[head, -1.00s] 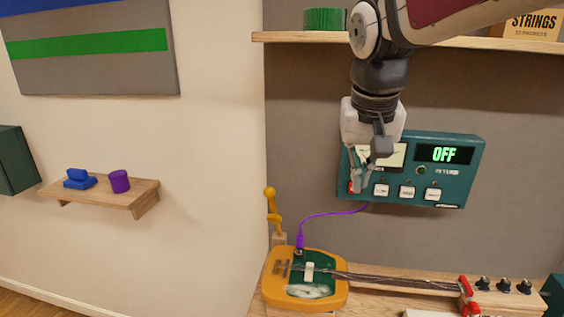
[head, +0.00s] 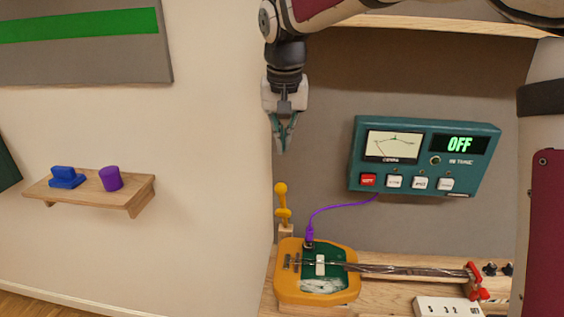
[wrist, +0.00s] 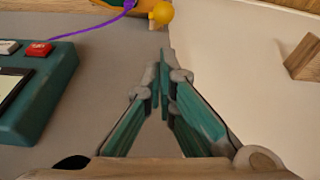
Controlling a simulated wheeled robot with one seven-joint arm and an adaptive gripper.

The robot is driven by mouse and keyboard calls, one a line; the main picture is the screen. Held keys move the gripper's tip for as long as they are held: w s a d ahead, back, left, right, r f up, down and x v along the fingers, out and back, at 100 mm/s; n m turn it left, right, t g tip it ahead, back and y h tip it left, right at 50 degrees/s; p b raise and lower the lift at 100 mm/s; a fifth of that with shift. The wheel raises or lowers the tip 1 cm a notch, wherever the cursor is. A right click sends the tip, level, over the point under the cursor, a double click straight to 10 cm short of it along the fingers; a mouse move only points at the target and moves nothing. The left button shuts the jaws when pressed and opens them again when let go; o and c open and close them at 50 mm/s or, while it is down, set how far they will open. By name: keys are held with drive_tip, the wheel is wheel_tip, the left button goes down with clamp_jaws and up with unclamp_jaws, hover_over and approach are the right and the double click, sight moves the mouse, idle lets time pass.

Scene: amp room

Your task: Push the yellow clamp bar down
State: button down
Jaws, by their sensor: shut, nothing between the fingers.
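The yellow clamp bar (head: 281,201) stands upright on a small wooden post behind the left end of the guitar-like instrument (head: 345,287). Its rounded top end also shows at the top of the wrist view (wrist: 160,13). My gripper (head: 283,150) points down above the bar, with a visible gap between the fingertips and the bar's top. In the wrist view my gripper (wrist: 163,55) has its fingers together and empty, with the bar's round end just beyond the tips.
A teal tuner box (head: 360,183) reading OFF hangs on the wall to the right. A purple cable (head: 330,207) runs from it to the instrument. A small wooden shelf (head: 145,190) holds blue and purple pieces at left. A long shelf (head: 440,24) is above.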

drive_tip(key=p+x, duration=0.1)
drive_tip(key=x, duration=0.8)
drive_tip(key=shift+d+f+p, duration=0.1)
drive_tip(key=shift+f+p, duration=0.25)
drive_tip(key=shift+f, duration=0.05)
drive_tip(key=shift+s, duration=0.15)
